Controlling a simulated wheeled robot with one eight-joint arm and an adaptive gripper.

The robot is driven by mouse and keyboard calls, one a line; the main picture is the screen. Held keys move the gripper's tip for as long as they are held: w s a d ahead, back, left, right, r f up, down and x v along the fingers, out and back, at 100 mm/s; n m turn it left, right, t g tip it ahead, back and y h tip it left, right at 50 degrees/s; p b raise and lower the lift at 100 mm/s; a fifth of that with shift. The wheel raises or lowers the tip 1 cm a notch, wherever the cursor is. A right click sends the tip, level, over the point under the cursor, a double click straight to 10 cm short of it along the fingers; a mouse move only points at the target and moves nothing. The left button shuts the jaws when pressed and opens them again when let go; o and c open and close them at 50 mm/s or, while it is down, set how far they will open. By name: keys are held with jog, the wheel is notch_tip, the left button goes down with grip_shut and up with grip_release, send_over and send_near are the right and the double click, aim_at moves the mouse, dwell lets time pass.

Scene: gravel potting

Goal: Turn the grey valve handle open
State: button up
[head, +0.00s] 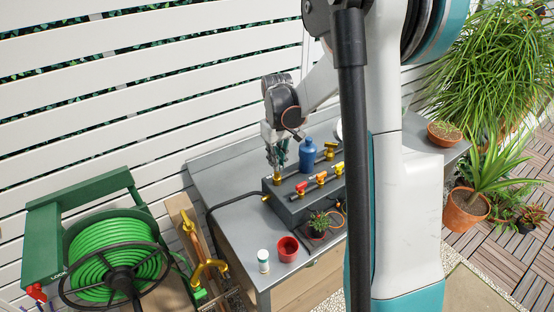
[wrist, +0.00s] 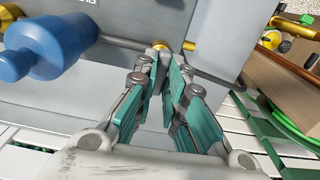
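A dark grey bar that looks like the grey valve handle (wrist: 122,42) runs left from a brass fitting (wrist: 161,46) in the wrist view. In the head view the brass fitting (head: 277,179) stands at the back left of the dark manifold box (head: 308,204); the grey handle is hard to make out there. My gripper (head: 277,160) points down just above this fitting. Whether a fingertip touches the handle cannot be told.
A blue bottle (head: 307,154) stands close right of my gripper. Red (head: 301,187), orange and yellow handles line the manifold's front. A red cup (head: 287,248), a white-and-green container (head: 263,261) and a potted plant stand in front. A green hose reel (head: 115,255) is at left.

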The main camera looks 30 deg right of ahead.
jog(key=o, duration=0.4)
notch_tip(320, 180, up, 12)
jog(key=shift+r, duration=0.1)
dwell(0.4)
dwell(0.4)
